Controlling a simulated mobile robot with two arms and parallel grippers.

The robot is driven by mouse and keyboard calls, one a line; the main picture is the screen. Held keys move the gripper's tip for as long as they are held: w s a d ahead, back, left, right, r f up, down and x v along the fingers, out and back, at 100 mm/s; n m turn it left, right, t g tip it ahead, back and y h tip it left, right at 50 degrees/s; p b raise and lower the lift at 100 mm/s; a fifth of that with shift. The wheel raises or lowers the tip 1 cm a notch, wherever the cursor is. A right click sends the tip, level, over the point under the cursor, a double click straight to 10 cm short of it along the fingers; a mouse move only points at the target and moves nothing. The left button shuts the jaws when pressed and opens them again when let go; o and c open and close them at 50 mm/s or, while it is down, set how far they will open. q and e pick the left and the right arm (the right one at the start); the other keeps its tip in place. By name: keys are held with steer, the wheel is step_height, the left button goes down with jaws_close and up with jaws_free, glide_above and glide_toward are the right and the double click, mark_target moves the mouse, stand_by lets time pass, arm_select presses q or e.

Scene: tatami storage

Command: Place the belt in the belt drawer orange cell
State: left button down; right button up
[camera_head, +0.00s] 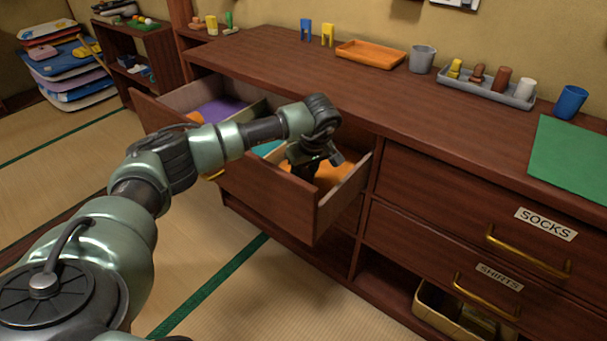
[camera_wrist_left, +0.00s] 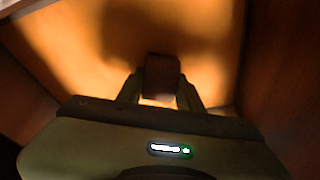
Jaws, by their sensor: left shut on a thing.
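The belt (camera_wrist_left: 162,78) shows in the left wrist view as a dark brown block between my left gripper's fingers (camera_wrist_left: 160,92). The fingers are shut on it, just above the orange floor of a drawer cell (camera_wrist_left: 205,55). In the head view my left gripper (camera_head: 318,168) is inside the open drawer (camera_head: 265,197), at its right end over the orange cell (camera_head: 345,171). The belt is hidden there behind the gripper. I cannot tell whether the belt touches the cell floor. My right gripper is not in view.
The drawer also has a purple cell (camera_head: 220,108) and a teal cell (camera_head: 268,147). The dresser top holds an orange tray (camera_head: 370,54), a grey cup (camera_head: 422,59), a grey tray of small items (camera_head: 518,101) and a blue cup (camera_head: 570,102). Closed drawers labelled SOCKS (camera_head: 480,215) and SHIRTS (camera_head: 440,255) are at right.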

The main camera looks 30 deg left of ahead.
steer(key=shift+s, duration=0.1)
arm_select(q)
steer(key=c, duration=1.3)
jaws_free()
steer(key=shift+f, duration=0.1)
steer(key=o, duration=0.4)
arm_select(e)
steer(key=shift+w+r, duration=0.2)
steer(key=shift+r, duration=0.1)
arm_select(q)
steer(key=shift+r, duration=0.35)
steer(key=p+v, duration=0.1)
steer(key=v, duration=1)
steer(key=shift+s+d+r, duration=0.15)
steer(key=shift+d+r, duration=0.05)
steer(key=shift+r, duration=0.15)
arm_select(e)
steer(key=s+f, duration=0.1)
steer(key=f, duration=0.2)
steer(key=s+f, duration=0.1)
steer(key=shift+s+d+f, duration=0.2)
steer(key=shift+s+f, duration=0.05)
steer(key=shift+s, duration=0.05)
